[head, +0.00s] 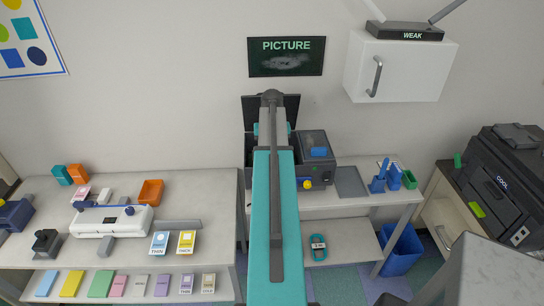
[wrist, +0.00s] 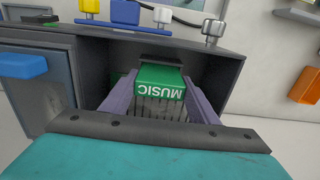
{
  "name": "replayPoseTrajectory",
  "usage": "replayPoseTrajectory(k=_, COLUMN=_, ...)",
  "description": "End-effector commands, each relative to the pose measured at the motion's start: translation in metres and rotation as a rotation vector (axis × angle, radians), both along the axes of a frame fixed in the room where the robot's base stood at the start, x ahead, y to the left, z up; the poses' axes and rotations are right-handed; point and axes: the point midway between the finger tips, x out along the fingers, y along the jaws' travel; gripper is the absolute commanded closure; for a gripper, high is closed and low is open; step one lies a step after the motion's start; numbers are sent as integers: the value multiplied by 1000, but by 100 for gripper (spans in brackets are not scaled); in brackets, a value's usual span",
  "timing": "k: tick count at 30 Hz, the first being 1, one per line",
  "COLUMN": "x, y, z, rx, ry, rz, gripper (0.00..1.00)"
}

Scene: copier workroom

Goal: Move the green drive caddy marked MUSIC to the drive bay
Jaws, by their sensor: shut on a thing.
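The green drive caddy marked MUSIC (wrist: 160,88) is between the two fingers of my gripper (wrist: 160,80) in the wrist view. Its lettering appears upside down there, and its lower part looks grey and ribbed. My gripper is shut on it. The caddy is at the mouth of a dark open housing (wrist: 228,62), which looks like the drive bay; I cannot tell how far inside it is. In the head view my arm hides the caddy and gripper.
A grey unit (head: 315,146) with a blue handle (head: 319,152) stands beside the housing. Blue and yellow parts with cables (wrist: 125,12) show at the housing's edge. An orange tray (head: 151,192) sits on the left table. A dark screen reading PICTURE (head: 286,57) hangs above.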

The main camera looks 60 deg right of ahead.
Motion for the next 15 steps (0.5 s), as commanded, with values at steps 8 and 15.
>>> replayPoseTrajectory(k=8, x=0, y=0, z=-5, rx=0, ry=0, rz=0, gripper=72)
replayPoseTrajectory(k=15, x=0, y=0, z=-9, rx=0, ry=0, rz=0, gripper=72)
